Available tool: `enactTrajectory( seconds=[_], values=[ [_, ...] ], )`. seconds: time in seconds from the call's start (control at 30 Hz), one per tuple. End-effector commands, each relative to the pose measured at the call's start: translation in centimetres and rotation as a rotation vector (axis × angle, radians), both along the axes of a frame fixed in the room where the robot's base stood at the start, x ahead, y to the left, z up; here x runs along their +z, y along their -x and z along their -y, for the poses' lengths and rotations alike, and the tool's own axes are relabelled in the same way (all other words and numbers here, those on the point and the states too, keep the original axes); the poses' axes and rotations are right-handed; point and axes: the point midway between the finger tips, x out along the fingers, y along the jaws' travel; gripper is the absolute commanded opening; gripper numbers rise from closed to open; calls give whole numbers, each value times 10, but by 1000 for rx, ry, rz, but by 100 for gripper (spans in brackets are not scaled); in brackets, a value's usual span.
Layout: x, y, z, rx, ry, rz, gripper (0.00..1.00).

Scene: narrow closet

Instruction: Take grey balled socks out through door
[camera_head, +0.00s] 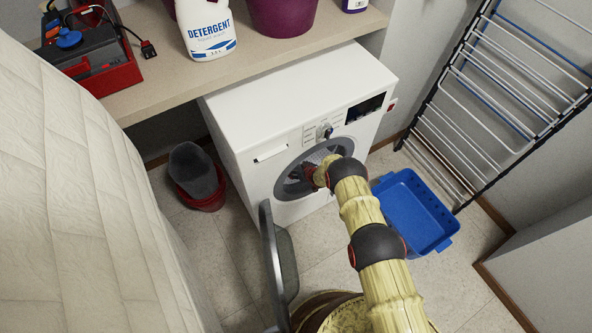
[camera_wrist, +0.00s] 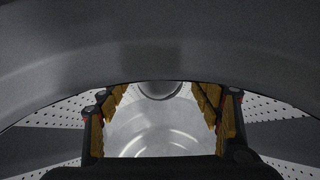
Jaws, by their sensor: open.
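The white washing machine (camera_head: 330,95) stands under the shelf, its round door (camera_head: 278,262) swung open to the left. My gripper (camera_head: 316,174) reaches into the round opening (camera_head: 292,185); my arm hides part of it. In the wrist view, my gripper (camera_wrist: 160,98) has its two fingers wide apart, with nothing between them. Beyond them is the shiny, perforated drum (camera_wrist: 155,130). A dark grey rounded shape (camera_wrist: 160,89) shows at the far middle, partly cut off by the grey rim (camera_wrist: 160,45) above. I cannot tell whether it is the balled socks or part of the drum.
A blue tray (camera_head: 415,210) lies on the floor right of my arm, near a leaning drying rack (camera_head: 510,80). A red bucket with a grey item (camera_head: 195,172) stands left of the machine. Detergent (camera_head: 207,30) and a red toolbox (camera_head: 95,60) sit on the shelf.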

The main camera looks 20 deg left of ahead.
Motion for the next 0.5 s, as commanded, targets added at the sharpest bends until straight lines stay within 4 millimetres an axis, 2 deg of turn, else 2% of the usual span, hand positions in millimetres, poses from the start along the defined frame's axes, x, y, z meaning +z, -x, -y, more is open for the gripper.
enactTrajectory(
  seconds=[0.17,0.5],
  values=[
    [1,-1,0,0,-1,1,65],
    [1,0,0,0,0,0,46]
  ],
)
